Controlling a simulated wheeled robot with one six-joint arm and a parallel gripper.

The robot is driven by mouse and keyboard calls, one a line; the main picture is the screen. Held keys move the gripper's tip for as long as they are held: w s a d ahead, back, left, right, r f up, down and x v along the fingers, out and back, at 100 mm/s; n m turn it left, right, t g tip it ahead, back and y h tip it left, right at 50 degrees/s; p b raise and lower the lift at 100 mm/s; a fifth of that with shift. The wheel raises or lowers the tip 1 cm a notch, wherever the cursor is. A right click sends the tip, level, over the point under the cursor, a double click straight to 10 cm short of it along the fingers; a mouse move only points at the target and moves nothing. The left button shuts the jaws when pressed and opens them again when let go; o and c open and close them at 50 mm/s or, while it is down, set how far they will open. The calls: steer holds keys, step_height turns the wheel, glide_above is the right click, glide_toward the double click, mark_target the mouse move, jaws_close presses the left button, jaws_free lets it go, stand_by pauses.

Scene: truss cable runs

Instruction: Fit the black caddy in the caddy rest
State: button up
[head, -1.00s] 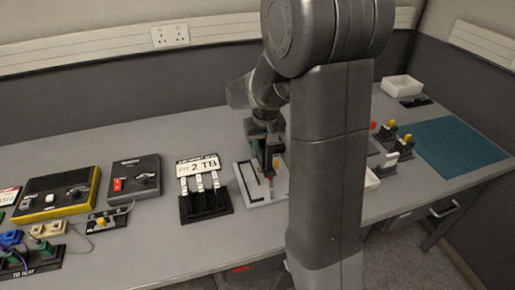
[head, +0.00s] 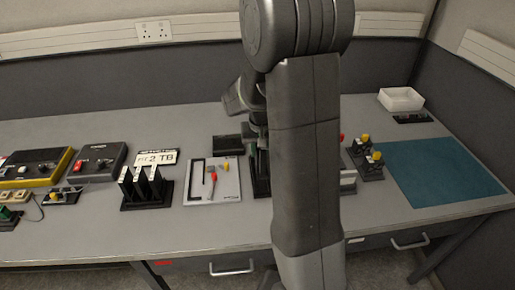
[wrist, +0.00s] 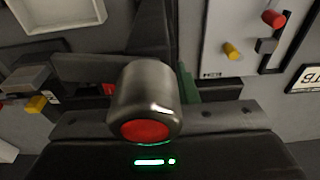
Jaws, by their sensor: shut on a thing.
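My gripper (head: 258,143) is right of the white board, partly behind my own arm. It is shut on a dark thing, which I take to be the black caddy (head: 261,182); a green part shows beside it. In the wrist view black parts of it (wrist: 150,28) extend away from the jaws, and a metal cylinder with a red end covers the middle. Its lower end is mostly hidden, so I cannot tell whether it touches the table. I cannot clearly make out the caddy rest; a low black block (head: 229,143) stands behind the white board.
The white board (head: 228,190) with red and yellow pegs lies just left of my gripper. A black rack with white-topped uprights (head: 147,187) stands farther left. Yellow-topped units (head: 366,160) stand to the right, before a bare teal mat (head: 440,170). A white tray (head: 401,98) is behind.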

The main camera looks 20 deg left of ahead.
steer(key=shift+f+b, duration=1.55)
steer(key=shift+f, duration=0.6)
steer(key=shift+f, duration=0.1)
steer(key=shift+f+b, duration=0.45)
steer(key=shift+f, duration=0.05)
steer(key=shift+f+b, duration=0.3)
steer(key=shift+f, duration=0.05)
steer(key=o, duration=1.4)
steer(key=shift+c, duration=0.2)
